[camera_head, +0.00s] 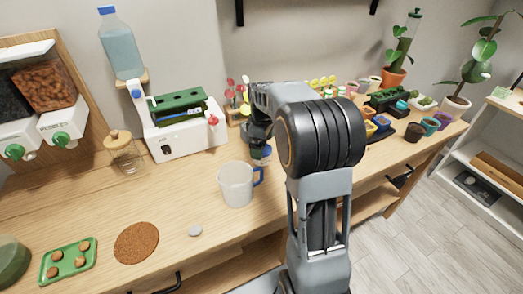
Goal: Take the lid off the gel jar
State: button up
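My gripper (259,141) points down at the back of the wooden bench, partly hidden by my own dark arm links. I cannot see whether its fingers are open or shut. Just below it stands a small bluish jar (261,156), which may be the gel jar. Its top is hidden by the gripper, so I cannot tell whether its lid is on or whether the fingers touch it. A clear glass jar with a wooden lid (118,134) stands apart at the left.
A clear measuring jug (236,186) with a blue handle stands in front of the gripper. A white machine (185,138) stands behind left. A cork mat (136,243), green tray (88,245) and grey pebble (195,231) lie at the front left. Several small pots crowd the right.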

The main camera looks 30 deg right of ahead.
jog(key=shift+f, duration=0.6)
jog(key=shift+c, duration=0.2)
jog(key=c, duration=0.9)
